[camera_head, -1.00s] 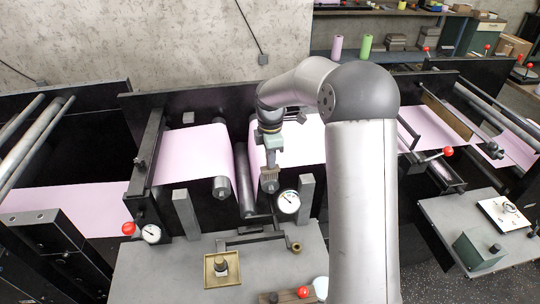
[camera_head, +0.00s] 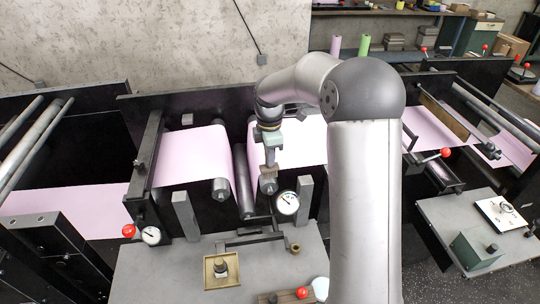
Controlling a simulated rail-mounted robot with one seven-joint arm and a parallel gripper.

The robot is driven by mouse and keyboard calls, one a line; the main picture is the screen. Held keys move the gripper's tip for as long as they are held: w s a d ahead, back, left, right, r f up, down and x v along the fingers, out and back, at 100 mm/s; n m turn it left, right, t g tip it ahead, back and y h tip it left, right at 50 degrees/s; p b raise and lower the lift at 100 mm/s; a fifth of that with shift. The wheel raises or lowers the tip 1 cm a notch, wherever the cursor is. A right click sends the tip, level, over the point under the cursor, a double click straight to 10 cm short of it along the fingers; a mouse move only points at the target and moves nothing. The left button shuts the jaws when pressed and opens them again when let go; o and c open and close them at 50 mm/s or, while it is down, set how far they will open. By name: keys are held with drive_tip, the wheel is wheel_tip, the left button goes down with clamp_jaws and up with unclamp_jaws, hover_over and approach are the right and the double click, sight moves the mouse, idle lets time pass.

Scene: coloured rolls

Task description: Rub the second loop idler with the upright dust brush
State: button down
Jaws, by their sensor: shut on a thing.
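My gripper (camera_head: 269,161) points down over the pink web at the middle of the machine, just right of the dark gap between the web's two spans. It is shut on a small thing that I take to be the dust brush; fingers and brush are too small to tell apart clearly. A dark loop idler (camera_head: 242,182) runs lengthwise in the gap, just left of my gripper. Another grey roller end (camera_head: 220,187) shows at the left span's edge. I cannot tell whether the brush touches a roller. My arm hides the web to the right.
A dial gauge (camera_head: 287,203) and grey posts stand just in front of my gripper. A grey bench (camera_head: 170,275) holds a brass tray (camera_head: 221,271) with a knob. Another dial (camera_head: 151,235) and a red knob (camera_head: 128,231) are at the left. Dark machine walls flank the web.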

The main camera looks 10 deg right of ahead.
drive_tip(key=shift+r+p, duration=1.85)
drive_tip(key=shift+r, duration=0.95)
